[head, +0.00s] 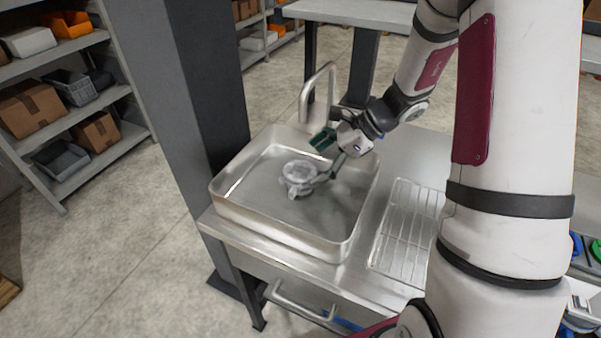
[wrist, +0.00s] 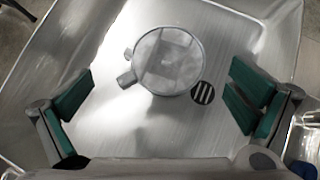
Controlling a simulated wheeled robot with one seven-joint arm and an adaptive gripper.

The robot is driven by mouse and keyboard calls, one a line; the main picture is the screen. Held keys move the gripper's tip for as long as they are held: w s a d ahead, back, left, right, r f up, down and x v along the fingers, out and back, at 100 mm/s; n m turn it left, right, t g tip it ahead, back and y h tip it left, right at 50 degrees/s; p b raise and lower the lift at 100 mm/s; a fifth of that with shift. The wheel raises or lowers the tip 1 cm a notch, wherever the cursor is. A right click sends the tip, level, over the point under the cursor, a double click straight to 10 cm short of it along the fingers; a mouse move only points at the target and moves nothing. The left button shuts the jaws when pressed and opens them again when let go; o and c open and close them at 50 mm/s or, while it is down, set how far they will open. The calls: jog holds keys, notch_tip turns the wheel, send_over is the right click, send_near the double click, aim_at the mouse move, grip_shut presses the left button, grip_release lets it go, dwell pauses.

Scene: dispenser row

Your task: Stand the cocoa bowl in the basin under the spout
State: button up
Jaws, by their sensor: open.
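The cocoa bowl, a pale grey round bowl with small side lugs (head: 299,172), stands on the floor of the steel basin (head: 290,248). In the wrist view the bowl (wrist: 168,61) is upright, just beside the dark slotted drain (wrist: 203,94). My gripper (head: 332,160) is inside the basin area to the right of the bowl. In the wrist view my gripper (wrist: 160,108) has its green-padded fingers wide apart, with the bowl ahead of them and no finger seen touching it. The curved spout (head: 318,84) rises at the basin's back edge. Whether the bowl is directly below its outlet is hard to tell.
A wire rack (head: 408,228) lies on the counter right of the basin. A dark pillar (head: 205,110) stands close to the basin's left. Shelves with boxes (head: 35,105) are at the far left.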

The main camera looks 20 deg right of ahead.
jog(key=v, duration=0.3)
jog(key=shift+d+r, duration=0.15)
jog(key=shift+s, duration=0.1)
dwell(0.4)
